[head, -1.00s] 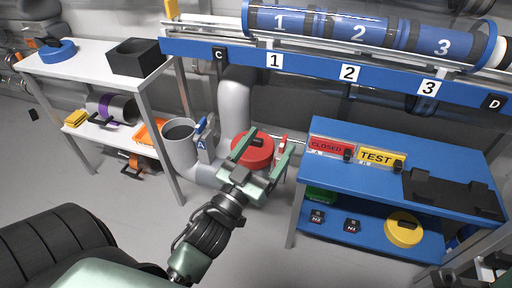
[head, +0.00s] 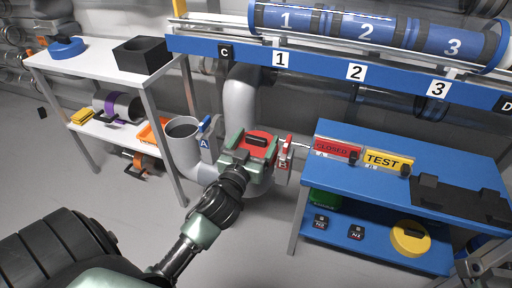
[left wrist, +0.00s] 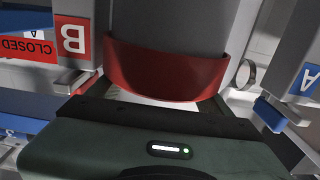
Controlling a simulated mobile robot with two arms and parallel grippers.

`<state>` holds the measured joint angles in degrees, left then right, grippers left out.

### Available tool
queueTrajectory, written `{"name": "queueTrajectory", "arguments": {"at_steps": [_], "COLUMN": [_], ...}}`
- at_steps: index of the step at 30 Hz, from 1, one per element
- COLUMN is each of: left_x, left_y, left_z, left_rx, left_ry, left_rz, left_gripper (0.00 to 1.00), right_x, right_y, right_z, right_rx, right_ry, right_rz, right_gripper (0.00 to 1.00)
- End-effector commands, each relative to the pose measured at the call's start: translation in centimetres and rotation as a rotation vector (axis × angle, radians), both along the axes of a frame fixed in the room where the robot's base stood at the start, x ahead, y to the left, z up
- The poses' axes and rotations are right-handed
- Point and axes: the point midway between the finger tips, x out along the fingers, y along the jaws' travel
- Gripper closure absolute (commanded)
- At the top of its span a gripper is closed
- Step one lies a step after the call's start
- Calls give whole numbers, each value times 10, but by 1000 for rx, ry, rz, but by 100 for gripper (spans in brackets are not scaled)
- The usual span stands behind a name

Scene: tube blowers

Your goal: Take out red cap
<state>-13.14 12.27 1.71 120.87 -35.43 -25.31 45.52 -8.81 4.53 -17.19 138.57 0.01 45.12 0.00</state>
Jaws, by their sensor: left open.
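The gripper partly hides the cap's near side. I cannot tell whether the fingers touch it. My right gripper is not in view.
Valve A (head: 207,138) with a blue handle and valve B (head: 284,152) with a red handle flank the cap. An open pipe mouth (head: 183,127) is at the left. A blue table (head: 440,158) with CLOSED and TEST signs stands right; a white shelf (head: 100,64) stands left.

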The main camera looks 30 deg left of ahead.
Motion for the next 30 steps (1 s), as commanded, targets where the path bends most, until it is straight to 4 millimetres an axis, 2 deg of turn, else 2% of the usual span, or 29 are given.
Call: {"name": "queueTrajectory", "arguments": {"at_steps": [3,10,17,22,26,30], "left_x": [0,0,0,0,0,0], "left_y": [0,-1,-1,-1,-1,-1], "left_z": [0,0,1,10,28,58], "left_rx": [0,0,0,1,1,1], "left_ry": [0,-1,-2,-3,-5,-7], "left_rz": [-1,-1,-1,-2,-2,-2], "left_gripper": [23,87,88,88,88,88], "right_x": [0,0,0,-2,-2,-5], "right_y": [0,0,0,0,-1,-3], "right_z": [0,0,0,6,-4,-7], "right_rx": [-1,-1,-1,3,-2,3], "right_ry": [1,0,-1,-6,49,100], "right_rz": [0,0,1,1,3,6], "right_gripper": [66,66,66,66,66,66]}}
